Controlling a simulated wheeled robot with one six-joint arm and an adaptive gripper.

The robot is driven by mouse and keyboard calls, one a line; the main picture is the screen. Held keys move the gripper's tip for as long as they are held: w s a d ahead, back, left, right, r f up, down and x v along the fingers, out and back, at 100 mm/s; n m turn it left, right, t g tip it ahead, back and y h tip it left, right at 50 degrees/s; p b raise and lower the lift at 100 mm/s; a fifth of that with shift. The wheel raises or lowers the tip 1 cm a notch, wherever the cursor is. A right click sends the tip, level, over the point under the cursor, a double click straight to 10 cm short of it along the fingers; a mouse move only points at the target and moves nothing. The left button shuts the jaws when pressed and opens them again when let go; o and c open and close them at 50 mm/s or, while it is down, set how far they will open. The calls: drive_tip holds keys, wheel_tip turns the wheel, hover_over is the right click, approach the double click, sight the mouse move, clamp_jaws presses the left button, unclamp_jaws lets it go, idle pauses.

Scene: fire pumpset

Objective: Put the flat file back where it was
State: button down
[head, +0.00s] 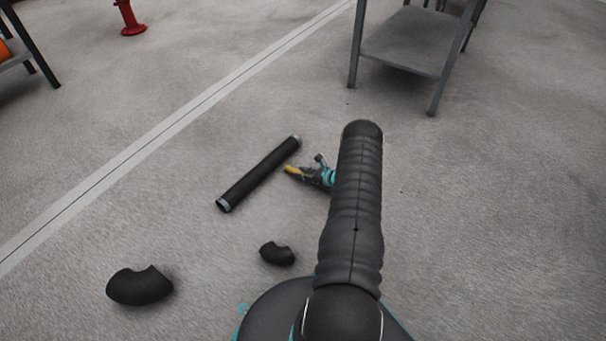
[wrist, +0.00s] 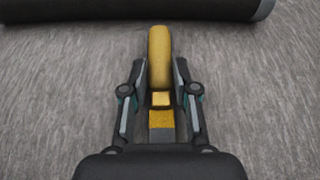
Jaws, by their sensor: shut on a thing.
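The flat file (wrist: 160,55) shows as a yellow, rounded handle between the two fingers of my gripper (wrist: 160,82) in the wrist view. My gripper is shut on it, with a finger on each side. A yellow band shows farther back between the finger links; the rest of the file is hidden or not clear. In the head view the yellow end of the file (head: 292,169) points left from my gripper (head: 304,173), low near the floor. I cannot tell whether the file touches the floor.
A black pipe with grey ends (head: 258,174) lies on the floor just beyond the file. Two black elbows, a larger (head: 139,286) and a smaller (head: 277,254), lie nearer. A grey metal table (head: 405,50) stands at the back right. The floor at right is clear.

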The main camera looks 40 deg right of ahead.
drive_tip(key=shift+f, duration=0.2)
drive_tip(key=c, duration=0.8)
unclamp_jaws()
drive_tip(key=v, duration=1.2)
